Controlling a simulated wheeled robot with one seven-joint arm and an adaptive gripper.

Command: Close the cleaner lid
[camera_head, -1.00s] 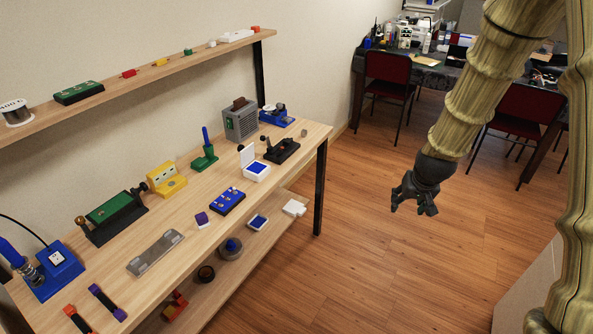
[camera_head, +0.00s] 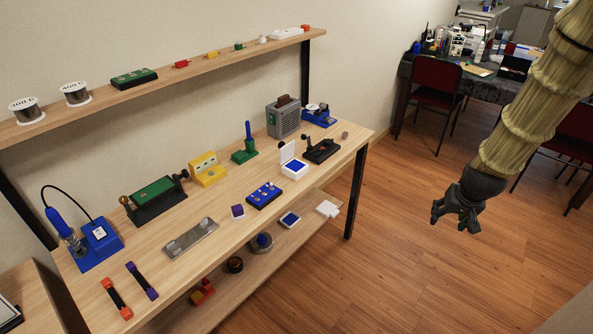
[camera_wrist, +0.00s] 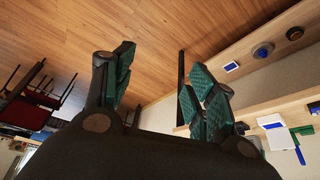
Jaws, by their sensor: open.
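The cleaner looks to be the small white box with a blue pad (camera_head: 295,171) on the right part of the workbench top. Its white lid (camera_head: 287,152) stands up, open, at the box's back left. The box with its raised lid also shows at the right of the wrist view (camera_wrist: 272,122). My gripper (camera_head: 454,216) hangs over the floor to the right of the bench, well apart from the cleaner. In the wrist view its green-padded fingers (camera_wrist: 160,85) are spread with nothing between them.
A black stand (camera_head: 321,150) is right of the cleaner, a grey toaster-like box (camera_head: 284,119) behind it, and a blue button block (camera_head: 264,195) at its front left. A lower shelf (camera_head: 282,240) holds small items. Floor (camera_head: 400,250) beside the bench is clear. Red chairs (camera_head: 432,84) stand behind.

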